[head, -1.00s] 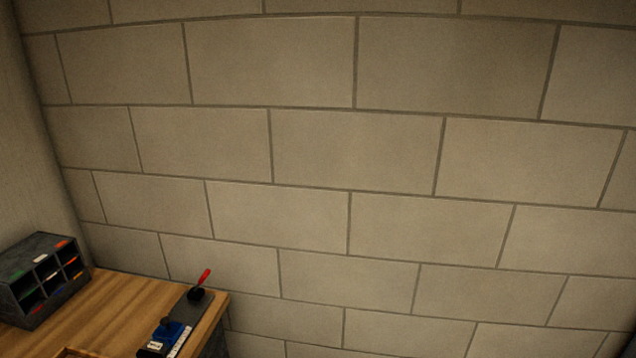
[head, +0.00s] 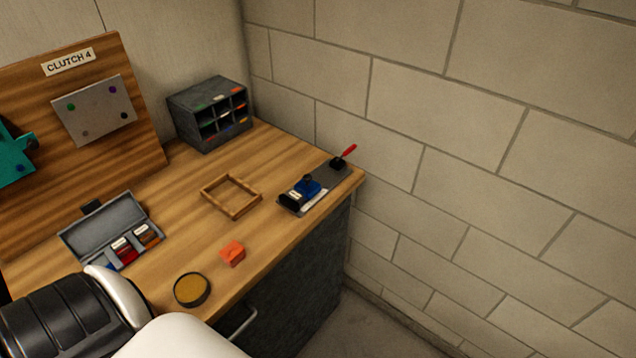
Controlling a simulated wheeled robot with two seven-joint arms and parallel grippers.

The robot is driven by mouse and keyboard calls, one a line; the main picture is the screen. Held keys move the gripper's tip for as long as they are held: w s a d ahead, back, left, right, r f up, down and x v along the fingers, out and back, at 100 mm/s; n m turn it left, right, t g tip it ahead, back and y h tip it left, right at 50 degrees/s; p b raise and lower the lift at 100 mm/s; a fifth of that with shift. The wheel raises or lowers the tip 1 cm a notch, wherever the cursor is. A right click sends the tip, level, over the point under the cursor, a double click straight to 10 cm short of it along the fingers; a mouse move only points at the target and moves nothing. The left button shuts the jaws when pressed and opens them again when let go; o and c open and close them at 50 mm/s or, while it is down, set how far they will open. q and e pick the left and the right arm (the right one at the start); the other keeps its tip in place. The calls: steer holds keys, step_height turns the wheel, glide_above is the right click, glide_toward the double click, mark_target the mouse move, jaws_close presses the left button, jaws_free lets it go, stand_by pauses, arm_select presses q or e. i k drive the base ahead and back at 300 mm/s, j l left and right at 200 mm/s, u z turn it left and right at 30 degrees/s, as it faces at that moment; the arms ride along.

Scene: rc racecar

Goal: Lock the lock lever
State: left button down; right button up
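A lever with a red handle (head: 348,151) and a dark base stands at the far right end of the wooden bench, on a dark grey plate (head: 327,181). The handle tilts up and to the right. A blue block-like part (head: 307,187) sits on the same plate, nearer to me, with black and white labelled pieces beside it. The lever's exact lock position is too small to tell. White and black parts of my own body fill the lower left. Neither of my grippers shows, so whether they are open or shut is hidden.
A "CLUTCH 4" board (head: 75,150) stands behind. Open floor (head: 375,325) lies right of the bench.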

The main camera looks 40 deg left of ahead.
mark_target(352, 146)
steer(key=i+u, duration=0.9)
steer(key=i+l+u, duration=0.25)
steer(key=u, duration=0.2)
